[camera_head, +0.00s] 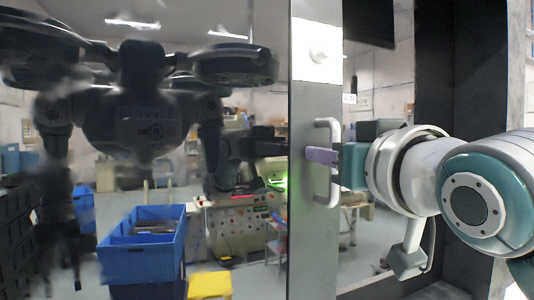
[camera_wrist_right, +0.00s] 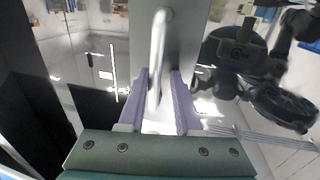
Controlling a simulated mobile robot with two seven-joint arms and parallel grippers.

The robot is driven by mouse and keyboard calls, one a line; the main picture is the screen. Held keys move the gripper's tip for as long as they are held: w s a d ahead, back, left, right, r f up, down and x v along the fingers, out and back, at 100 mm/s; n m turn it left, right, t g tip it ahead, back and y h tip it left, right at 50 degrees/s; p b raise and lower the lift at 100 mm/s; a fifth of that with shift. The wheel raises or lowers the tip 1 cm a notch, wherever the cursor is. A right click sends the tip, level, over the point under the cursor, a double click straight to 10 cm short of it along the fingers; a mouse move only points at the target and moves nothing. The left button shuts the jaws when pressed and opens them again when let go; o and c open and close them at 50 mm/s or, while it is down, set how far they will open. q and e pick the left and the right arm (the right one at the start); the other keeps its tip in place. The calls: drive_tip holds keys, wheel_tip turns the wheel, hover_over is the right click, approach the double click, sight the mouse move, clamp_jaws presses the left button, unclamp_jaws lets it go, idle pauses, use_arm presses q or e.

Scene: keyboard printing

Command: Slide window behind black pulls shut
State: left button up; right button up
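The sliding window has a grey metal frame edge (camera_head: 315,232) with a white D-shaped pull handle (camera_head: 334,185) on it. Its glass pane (camera_head: 240,90) lies to the left of this edge. My right gripper (camera_head: 322,156) reaches in from the right at the handle. In the right wrist view, its two purple fingers (camera_wrist_right: 162,105) stand either side of the handle bar (camera_wrist_right: 157,60), with a visible gap on the right side of the bar. The gripper is open around the handle, not clamped on it. My left gripper is not in view, apart from my blurred reflection in the glass.
Right of the frame edge is a gap (camera_head: 372,235) showing the room behind. Dark upright panels (camera_head: 474,75) stand at the right. A blue crate (camera_head: 140,270) and a yellow item (camera_head: 210,285) appear through or in the glass; I cannot tell which.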

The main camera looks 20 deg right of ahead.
drive_tip(key=shift+s, duration=0.1)
drive_tip(key=s+p, duration=0.3)
drive_tip(key=s, duration=0.6)
drive_tip(key=shift+s+a, duration=0.25)
drive_tip(key=shift+s, duration=0.15)
drive_tip(key=shift+f, duration=0.1)
